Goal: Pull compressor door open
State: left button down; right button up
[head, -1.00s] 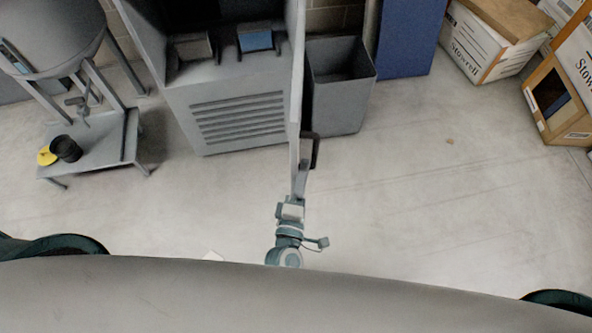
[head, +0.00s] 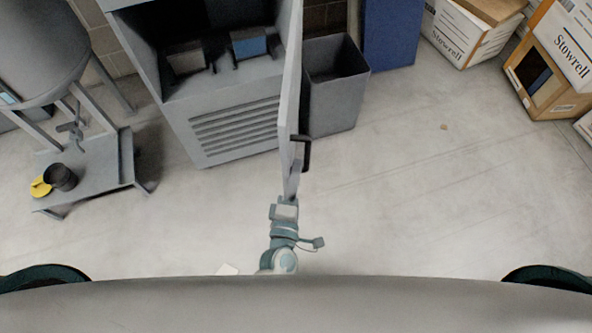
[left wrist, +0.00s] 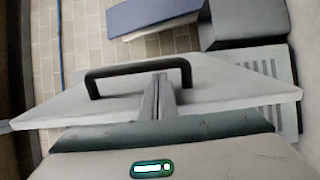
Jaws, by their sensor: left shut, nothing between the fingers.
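The grey compressor door (head: 290,110) stands swung out from the cabinet (head: 235,128), seen nearly edge-on in the head view. Its black handle (head: 305,153) is on the door's right side near the free end. In the left wrist view the door (left wrist: 225,85) is a pale slab with the handle (left wrist: 137,72) in front of me. My left gripper (head: 288,192) is shut and empty at the door's near end, beside the handle and not around it. Its closed fingers (left wrist: 158,98) overlap the door in the wrist view; I cannot tell whether they touch. My right gripper is out of view.
A grey bin (head: 335,90) stands right of the door, with a blue panel (head: 390,32) behind it. Cardboard boxes (head: 548,75) are at the far right. A tank (head: 38,50) and low stand (head: 95,175) are at left.

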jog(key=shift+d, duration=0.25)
